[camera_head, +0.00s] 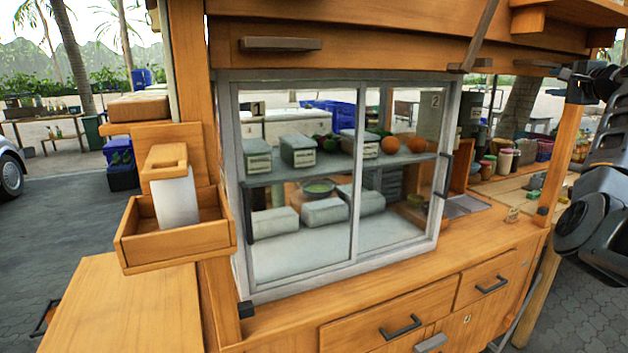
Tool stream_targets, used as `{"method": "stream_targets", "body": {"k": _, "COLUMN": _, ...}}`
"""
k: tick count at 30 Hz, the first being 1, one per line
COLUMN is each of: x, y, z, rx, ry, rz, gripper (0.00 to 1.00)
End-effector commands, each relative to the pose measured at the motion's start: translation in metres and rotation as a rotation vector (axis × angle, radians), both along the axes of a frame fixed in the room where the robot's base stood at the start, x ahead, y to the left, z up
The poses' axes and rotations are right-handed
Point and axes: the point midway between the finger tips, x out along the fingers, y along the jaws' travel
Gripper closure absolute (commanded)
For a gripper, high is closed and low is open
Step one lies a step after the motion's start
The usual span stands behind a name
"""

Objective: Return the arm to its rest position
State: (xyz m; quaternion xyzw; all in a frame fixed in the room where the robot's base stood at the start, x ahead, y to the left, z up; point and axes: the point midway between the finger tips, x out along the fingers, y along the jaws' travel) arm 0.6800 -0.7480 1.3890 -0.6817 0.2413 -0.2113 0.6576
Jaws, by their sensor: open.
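My arm (598,205) is at the right edge of the head view, dark grey and partly cut off by the frame. It is folded, with a large round joint low and a narrower part above. My gripper (572,84) is at the upper end of the arm, pointing left, open and with nothing seen in it. It is in front of the right wooden post of the stall, apart from the counter. Its fingers are small and dark here, and much of the arm is outside the picture.
A wooden stall has a glass cabinet (340,275) with sliding panes and drawers (388,318) below. A wooden box (178,245) with a napkin dispenser (172,180) is at left. Jars (504,161) stand on the right counter. Paved ground (60,215) is open at left.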

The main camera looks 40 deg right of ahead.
Motion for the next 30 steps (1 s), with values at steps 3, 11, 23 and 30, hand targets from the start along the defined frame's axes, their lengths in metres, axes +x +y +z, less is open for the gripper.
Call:
{"method": "stream_targets", "body": {"k": 3, "x": 0.013, "y": 0.008, "z": -0.033, "rx": -0.004, "ry": 0.035, "rz": -0.006, "gripper": 0.60}}
{"method": "stream_targets", "body": {"k": 11, "x": 0.044, "y": 0.042, "z": -0.128, "rx": -0.042, "ry": 0.145, "rz": -0.023, "gripper": 0.60}}
{"method": "stream_targets", "body": {"k": 23, "x": 0.081, "y": 0.182, "z": -0.326, "rx": -0.226, "ry": 0.427, "rz": 0.011, "gripper": 0.60}}
{"method": "stream_targets", "body": {"k": 30, "x": 0.070, "y": 0.288, "z": -0.412, "rx": -0.381, "ry": 0.574, "rz": 0.080, "gripper": 0.60}}
